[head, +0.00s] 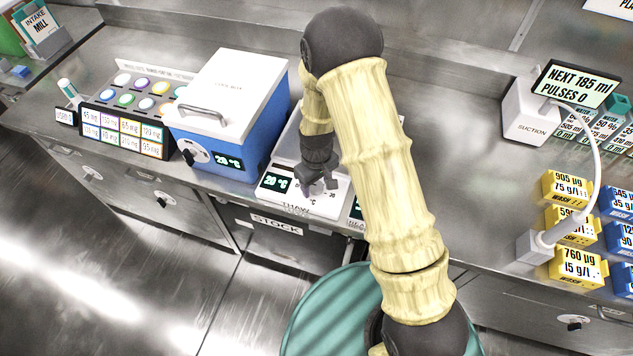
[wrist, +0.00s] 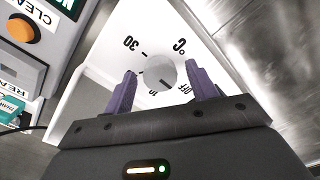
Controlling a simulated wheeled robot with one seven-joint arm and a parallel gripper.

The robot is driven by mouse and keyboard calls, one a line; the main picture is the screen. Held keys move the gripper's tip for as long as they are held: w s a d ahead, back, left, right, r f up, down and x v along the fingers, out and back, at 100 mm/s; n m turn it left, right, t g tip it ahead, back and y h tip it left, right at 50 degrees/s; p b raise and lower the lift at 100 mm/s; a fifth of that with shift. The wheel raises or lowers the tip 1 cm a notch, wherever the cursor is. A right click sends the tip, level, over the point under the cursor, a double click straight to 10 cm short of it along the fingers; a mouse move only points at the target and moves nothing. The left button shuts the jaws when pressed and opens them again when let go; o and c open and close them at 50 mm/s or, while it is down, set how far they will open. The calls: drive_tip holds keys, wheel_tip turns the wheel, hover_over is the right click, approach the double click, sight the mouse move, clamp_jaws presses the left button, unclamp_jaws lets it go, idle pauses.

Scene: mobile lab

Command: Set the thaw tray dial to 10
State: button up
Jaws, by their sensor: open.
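The thaw tray (head: 322,205) is a white unit at the bench's front edge. Its left display (head: 275,182) appears to read 20 °C. In the wrist view the round pale dial (wrist: 162,73) sits on its white panel, with 30, °C and 10 marks and a partly hidden mark at lower right. A short dark pointer line shows on the dial's lower side; its exact setting is hard to tell. My gripper (head: 320,187) is over the tray's front; in the wrist view its purple fingers (wrist: 163,90) are open, one either side of the dial, with gaps. Contact cannot be told.
A blue cooler box (head: 250,120) with its own dial and display stands left of the tray. In the wrist view an orange button (wrist: 20,28) is at upper left. A suction unit (head: 530,112) and yellow labelled blocks (head: 566,188) stand at right.

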drive_tip(key=c, duration=1)
drive_tip(key=shift+m, duration=0.4)
drive_tip(key=m, duration=0.5)
drive_tip(key=m+p, duration=0.1)
drive_tip(key=m, duration=0.5)
drive_tip(key=o, duration=1)
